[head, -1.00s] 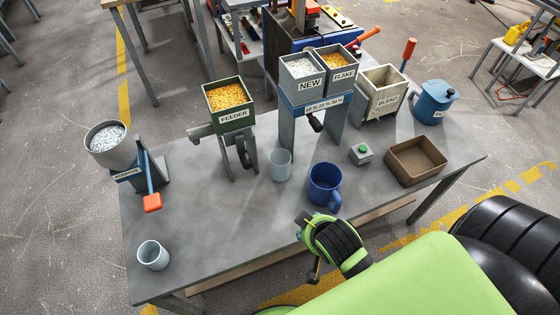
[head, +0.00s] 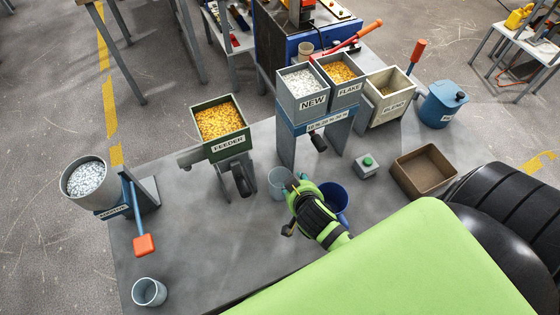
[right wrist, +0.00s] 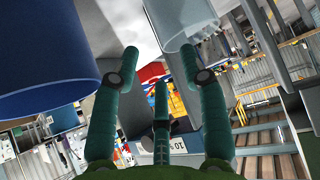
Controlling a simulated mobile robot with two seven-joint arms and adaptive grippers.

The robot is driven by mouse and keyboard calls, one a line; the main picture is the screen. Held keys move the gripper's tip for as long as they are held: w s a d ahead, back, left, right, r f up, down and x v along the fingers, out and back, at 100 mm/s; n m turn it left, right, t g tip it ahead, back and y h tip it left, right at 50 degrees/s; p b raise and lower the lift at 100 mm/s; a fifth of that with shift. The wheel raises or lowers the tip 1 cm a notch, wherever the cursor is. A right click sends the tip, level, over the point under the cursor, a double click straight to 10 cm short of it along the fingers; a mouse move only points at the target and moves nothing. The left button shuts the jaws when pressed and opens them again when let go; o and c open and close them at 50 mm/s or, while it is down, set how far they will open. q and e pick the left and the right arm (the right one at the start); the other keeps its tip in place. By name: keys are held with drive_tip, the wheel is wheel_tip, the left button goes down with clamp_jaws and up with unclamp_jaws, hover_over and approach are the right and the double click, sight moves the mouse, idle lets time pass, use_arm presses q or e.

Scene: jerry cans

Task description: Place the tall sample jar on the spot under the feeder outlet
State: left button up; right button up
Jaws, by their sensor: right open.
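A pale grey-blue jar (head: 276,182), which looks like the tall one, stands on the table right of the feeder (head: 222,130). The feeder's dark outlet (head: 241,180) points down at its front; I cannot make out a marked spot under it. My right gripper (head: 296,183) is open and empty, close beside the jar and partly covering it. In the right wrist view the jar (right wrist: 180,18) is near the right fingertip of my right gripper (right wrist: 158,52), not between the fingers; contact is unclear. My left gripper is not in view.
A blue mug (head: 334,197) stands right behind my right gripper, partly hidden; it fills the left of the wrist view (right wrist: 40,55). A wider cup (head: 149,292) stands at the front left. A green-button box (head: 367,166) and brown tray (head: 424,171) lie right. The table's left-middle is clear.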

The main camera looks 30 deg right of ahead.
drive_tip(key=p+x, duration=0.1)
drive_tip(key=x, duration=0.6)
drive_tip(key=shift+s+f, duration=0.1)
drive_tip(key=shift+f, duration=0.05)
drive_tip(key=shift+w+d+f, duration=0.15)
drive_tip(key=shift+w+f, duration=0.1)
drive_tip(key=shift+f, duration=0.1)
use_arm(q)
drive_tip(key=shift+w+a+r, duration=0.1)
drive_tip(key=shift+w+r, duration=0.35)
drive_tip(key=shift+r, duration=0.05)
use_arm(e)
clamp_jaws()
